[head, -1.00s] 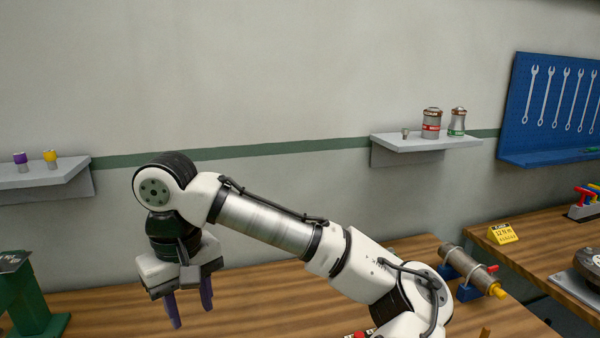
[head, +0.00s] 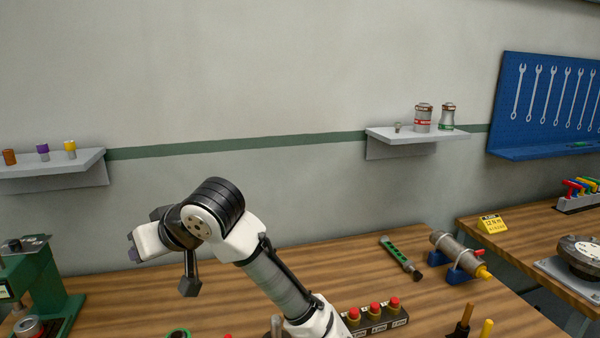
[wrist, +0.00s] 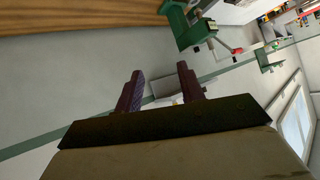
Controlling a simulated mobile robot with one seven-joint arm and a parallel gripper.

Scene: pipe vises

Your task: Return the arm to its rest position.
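My gripper (wrist: 163,92) shows in the wrist view with its two dark purple fingers apart and nothing between them. In the head view my arm is folded at the left centre, raised above the wooden bench (head: 240,290). There the gripper (head: 133,245) points left, away from the camera's middle, and its fingers are mostly hidden. In the wrist view the wall, the bench edge and a green machine (wrist: 197,28) lie beyond the fingers.
The green machine (head: 45,280) stands on the bench at left. A red-button box (head: 377,318), a green tool (head: 400,256) and a pipe in a blue holder (head: 455,252) lie to the right. Wall shelves (head: 50,170) and (head: 415,137) hold small parts. Air above the bench is clear.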

